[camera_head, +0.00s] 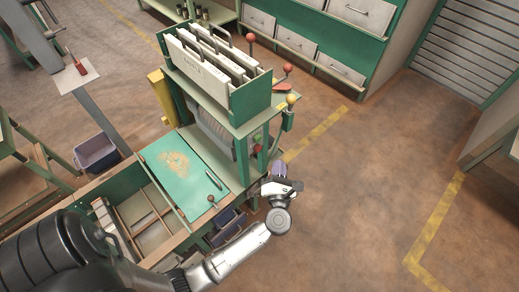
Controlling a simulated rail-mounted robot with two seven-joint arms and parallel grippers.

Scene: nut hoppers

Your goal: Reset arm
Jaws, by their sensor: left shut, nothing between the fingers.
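My left arm comes in from the bottom left, black at the shoulder and white along the forearm. My left gripper (286,186) is at its end, beside the right edge of the green workbench (222,172), over the brown floor. It looks small and is seen partly from behind; it is shut and holds nothing. A small purple patch (279,170) shows just behind it; I cannot tell what it is. My right gripper is not in view.
A green hopper (251,104) holding white panels stands above the bench. Blue bins (229,232) sit under the bench edge. Floor on the right is clear (370,190).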

